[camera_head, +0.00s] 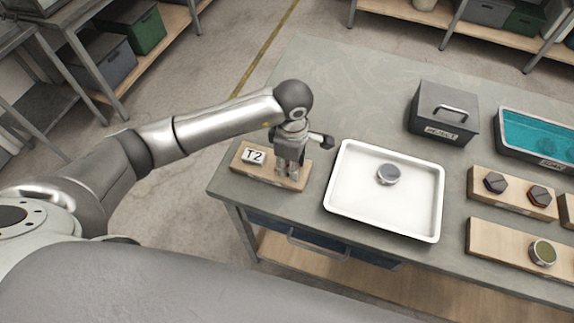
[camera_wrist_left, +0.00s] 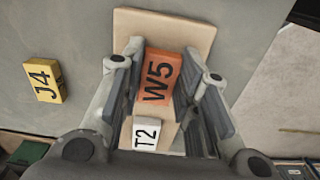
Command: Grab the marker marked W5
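The orange marker W5 (camera_wrist_left: 160,76) shows in the left wrist view, between the two fingers of my left gripper (camera_wrist_left: 163,65). The fingers look apart, with a gap on the right; the left finger is very near the marker's edge. In the head view my left gripper (camera_head: 288,170) points down over a wooden board (camera_head: 262,174), and W5 is hidden behind it. The white marker T2 (camera_head: 254,156) is on the same board; it also shows in the left wrist view (camera_wrist_left: 146,133). A yellow marker J4 (camera_wrist_left: 46,80) lies off the board. My right gripper is out of view.
A white tray (camera_head: 338,200) with a round metal piece (camera_head: 388,175) stands right of the board. Further right are a dark lidded box (camera_head: 443,105), a teal-lined bin (camera_head: 535,134) and wooden holders (camera_head: 510,205). The table's back left is clear.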

